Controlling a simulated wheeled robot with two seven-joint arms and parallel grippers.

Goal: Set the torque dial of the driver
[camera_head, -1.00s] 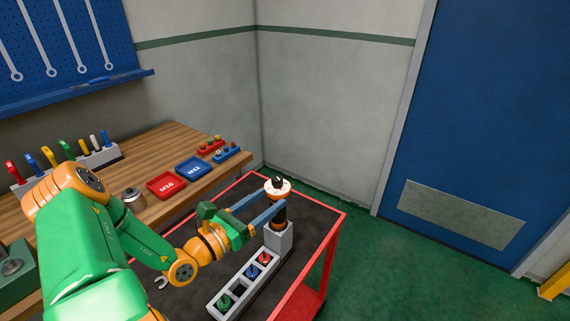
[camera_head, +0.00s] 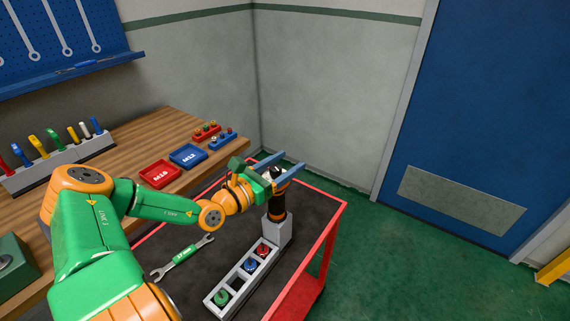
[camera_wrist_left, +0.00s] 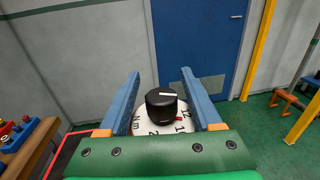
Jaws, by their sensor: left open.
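The driver (camera_head: 277,205) stands upright, black with an orange band, in a grey block at the far end of the holder on the cart. Its torque dial shows best in the left wrist view: a black knob (camera_wrist_left: 161,106) with a white pointer line, on a white scale plate (camera_wrist_left: 146,127) with dark figures, "Nm" and a red mark. My left gripper (camera_head: 293,170) is open at the driver's top; it also shows in the left wrist view (camera_wrist_left: 161,74). Its blue fingers lie on either side of the knob, with a gap on each side. In the head view the gripper hides most of the dial.
The grey holder (camera_head: 217,302) carries red, blue and green round pieces. A green double-ended wrench (camera_head: 183,257) lies on the dark top of the red-edged cart (camera_head: 325,196). The wooden bench (camera_head: 150,130) behind holds red and blue trays. A wall stands behind the cart.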

